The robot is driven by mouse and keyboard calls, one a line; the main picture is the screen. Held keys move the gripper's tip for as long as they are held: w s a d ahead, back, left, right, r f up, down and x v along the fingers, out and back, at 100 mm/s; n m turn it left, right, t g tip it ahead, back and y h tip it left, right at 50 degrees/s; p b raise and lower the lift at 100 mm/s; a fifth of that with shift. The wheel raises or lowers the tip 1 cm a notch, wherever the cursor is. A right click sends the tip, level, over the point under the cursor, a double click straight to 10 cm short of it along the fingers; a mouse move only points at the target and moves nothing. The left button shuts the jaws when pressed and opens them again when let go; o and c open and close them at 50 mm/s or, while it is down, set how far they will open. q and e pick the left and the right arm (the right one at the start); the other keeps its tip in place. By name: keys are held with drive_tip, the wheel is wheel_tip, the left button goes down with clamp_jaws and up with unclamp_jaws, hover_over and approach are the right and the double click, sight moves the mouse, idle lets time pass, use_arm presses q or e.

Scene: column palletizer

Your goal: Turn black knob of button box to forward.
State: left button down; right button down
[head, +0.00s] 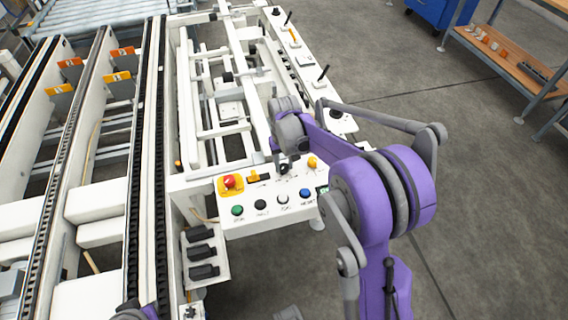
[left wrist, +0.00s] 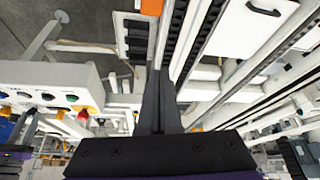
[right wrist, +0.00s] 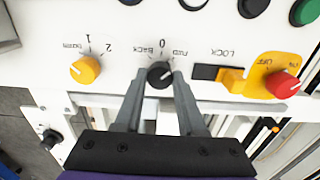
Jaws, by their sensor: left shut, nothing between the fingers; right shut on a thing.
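The button box (head: 264,224) is a white panel with coloured buttons and knobs. In the right wrist view its black knob (right wrist: 160,74) sits below upside-down marks reading BACK, 0 and FWD. My right gripper (right wrist: 159,80) has one grey fingertip on each side of the knob and is shut on it. The knob's pale mark is small, and its exact setting is hard to read. In the head view my right gripper (head: 285,167) covers the knob at the panel's far edge. My left gripper (left wrist: 160,72) is shut and empty, away from the knob.
Beside the knob are a yellow knob (right wrist: 85,70) and a yellow LOCK switch (right wrist: 232,79). A red knob on a yellow plate (right wrist: 283,84) lies beyond. Green (head: 237,210), black, white and blue buttons line the near row. Conveyor rails (head: 146,150) stand left; open floor (head: 470,190) lies right.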

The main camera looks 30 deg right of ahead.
sight(284, 166)
drive_tip(key=c, duration=0.5)
unclamp_jaws()
wheel_tip(284, 166, up, 11)
drive_tip(key=shift+p, duration=0.45)
